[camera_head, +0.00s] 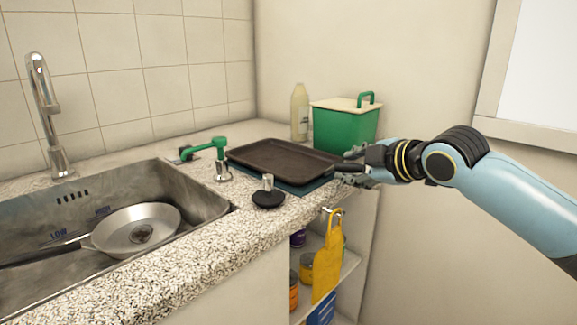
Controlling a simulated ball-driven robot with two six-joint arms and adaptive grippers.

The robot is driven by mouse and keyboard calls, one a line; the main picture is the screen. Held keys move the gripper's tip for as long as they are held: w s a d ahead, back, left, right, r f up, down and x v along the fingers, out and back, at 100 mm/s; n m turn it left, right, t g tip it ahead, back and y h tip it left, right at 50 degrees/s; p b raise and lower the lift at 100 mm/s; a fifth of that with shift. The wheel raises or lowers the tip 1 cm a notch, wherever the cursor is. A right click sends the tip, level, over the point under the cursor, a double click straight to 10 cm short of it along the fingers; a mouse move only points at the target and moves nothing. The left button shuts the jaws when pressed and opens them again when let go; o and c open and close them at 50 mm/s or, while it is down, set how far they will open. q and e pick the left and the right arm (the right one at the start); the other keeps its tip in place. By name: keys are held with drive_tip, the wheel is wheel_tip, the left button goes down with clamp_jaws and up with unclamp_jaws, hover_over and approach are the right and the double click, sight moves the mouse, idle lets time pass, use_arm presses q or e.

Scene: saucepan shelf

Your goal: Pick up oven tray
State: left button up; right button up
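The oven tray (283,160) is dark brown, shallow and rectangular. It lies on the speckled counter, over a dark blue flat piece (305,188) that shows along its near edge. My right gripper (350,167) is at the tray's right end, with dark fingers above and below the level of the rim. The fingers overlap the tray's end in this view, and I cannot tell whether they touch or clamp it. My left gripper is not in view.
A green bin (345,130) with a pale lid and a bottle (299,112) stand behind the tray. The sink at left holds a pan (136,230). A yellow mitt (328,262) hangs below the counter.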

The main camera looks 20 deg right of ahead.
drive_tip(key=x, duration=0.2)
drive_tip(key=shift+w+f, duration=0.15)
drive_tip(key=shift+w, duration=0.15)
drive_tip(key=shift+s, duration=0.1)
clamp_jaws()
